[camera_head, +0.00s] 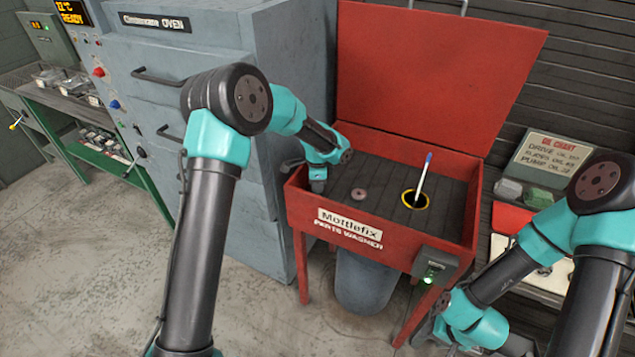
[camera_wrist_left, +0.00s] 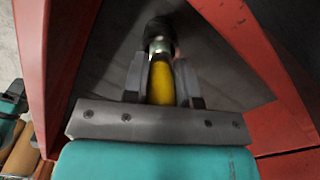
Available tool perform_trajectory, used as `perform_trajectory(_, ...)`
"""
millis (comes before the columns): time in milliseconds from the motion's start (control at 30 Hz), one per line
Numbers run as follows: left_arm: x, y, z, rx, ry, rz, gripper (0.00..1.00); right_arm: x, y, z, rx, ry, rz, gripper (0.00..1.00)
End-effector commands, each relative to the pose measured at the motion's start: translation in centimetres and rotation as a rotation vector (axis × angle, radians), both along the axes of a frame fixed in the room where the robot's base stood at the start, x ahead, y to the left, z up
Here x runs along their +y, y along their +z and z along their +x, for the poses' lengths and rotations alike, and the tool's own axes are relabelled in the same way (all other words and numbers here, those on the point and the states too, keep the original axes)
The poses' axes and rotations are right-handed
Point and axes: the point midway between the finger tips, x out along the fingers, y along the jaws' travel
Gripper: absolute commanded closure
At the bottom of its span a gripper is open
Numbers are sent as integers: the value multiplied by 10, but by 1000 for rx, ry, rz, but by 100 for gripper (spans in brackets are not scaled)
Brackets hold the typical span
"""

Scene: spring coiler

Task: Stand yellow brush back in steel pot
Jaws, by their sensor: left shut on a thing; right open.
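My left gripper (camera_wrist_left: 160,88) is shut on the yellow brush. In the left wrist view the brush's yellow handle (camera_wrist_left: 160,80) lies between the two fingers, with a shiny metal collar and a dark end beyond them. In the head view my left wrist is over the left end of the red parts washer (camera_head: 345,222); its fingers and the brush are hidden there. My right gripper (camera_head: 425,333) is low at the right, in front of the washer, open and apart from it. I cannot make out a steel pot for certain in either view.
A white stick with a blue tip (camera_head: 424,172) stands in a dark, yellow-rimmed opening (camera_head: 408,203) in the washer. A small pinkish disc (camera_head: 358,194) lies left of it. The raised red lid (camera_head: 430,75) stands behind. A grey oven (camera_head: 200,90) stands close at the left.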

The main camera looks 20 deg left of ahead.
Motion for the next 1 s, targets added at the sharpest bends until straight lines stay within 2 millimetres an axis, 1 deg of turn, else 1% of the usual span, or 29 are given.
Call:
perform_trajectory(500,0,-10,0,1,1,0,98,0,0,0,0,0,0,57)
perform_trajectory(767,0,-10,0,1,1,0,98,0,0,0,0,0,0,57)
perform_trajectory(800,0,-10,0,1,1,0,72,0,0,0,0,0,0,57)
perform_trajectory(1000,0,-10,0,1,1,0,53,0,0,0,0,0,0,57)
